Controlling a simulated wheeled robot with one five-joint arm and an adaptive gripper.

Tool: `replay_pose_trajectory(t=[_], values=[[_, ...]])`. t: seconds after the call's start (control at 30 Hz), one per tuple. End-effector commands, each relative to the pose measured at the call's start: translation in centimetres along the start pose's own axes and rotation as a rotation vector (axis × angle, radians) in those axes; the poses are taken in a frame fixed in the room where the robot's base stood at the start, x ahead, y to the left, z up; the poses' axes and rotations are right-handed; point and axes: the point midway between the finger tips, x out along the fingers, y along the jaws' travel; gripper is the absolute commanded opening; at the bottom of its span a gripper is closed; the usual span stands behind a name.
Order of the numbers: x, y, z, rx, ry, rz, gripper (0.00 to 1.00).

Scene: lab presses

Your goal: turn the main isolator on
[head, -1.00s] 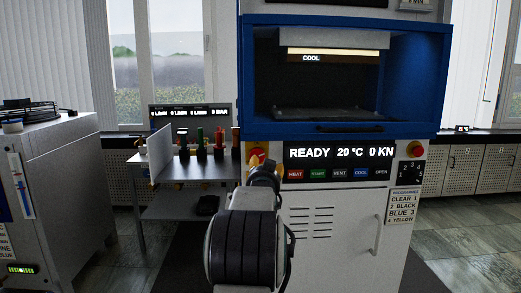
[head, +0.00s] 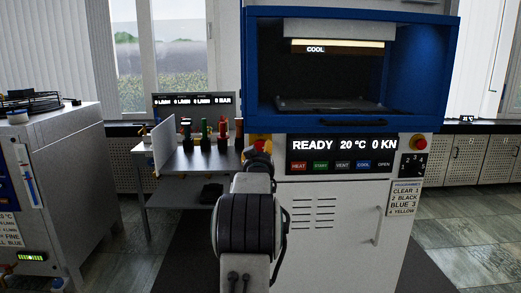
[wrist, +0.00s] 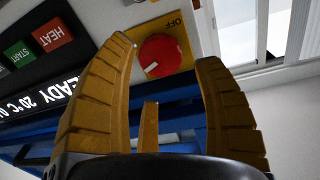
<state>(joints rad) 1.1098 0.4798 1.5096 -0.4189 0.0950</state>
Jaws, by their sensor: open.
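The main isolator is a round red knob (wrist: 162,55) on a yellow plate with OFF lettered on it, in the wrist view. A short white mark shows near the knob's lower left edge. My gripper (wrist: 166,48) is open, with one finger to each side of the knob in the picture. Whether the fingertips touch the plate or stand off it I cannot tell. In the head view the isolator (head: 261,138) is a bit of red and yellow at the press panel's left, mostly hidden by my arm.
Beside the isolator is the press panel (head: 341,144) reading READY, 20 °C, 0 KN, with a button row beneath. A red stop button (head: 418,142) sits at its far right. A side table (head: 180,165) with coloured-handled tools stands to the left.

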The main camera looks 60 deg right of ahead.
Motion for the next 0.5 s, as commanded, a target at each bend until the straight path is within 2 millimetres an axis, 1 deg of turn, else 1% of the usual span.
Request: replay_pose_trajectory(t=[0.1,0.3,0.5], values=[[1.4,0.0,0.0,0.001,-0.001,0.000,0.62],[3.4,0.0,-0.1,0.002,0.000,0.000,0.62],[4.9,0.0,-0.1,0.003,-0.001,0.000,0.62]])
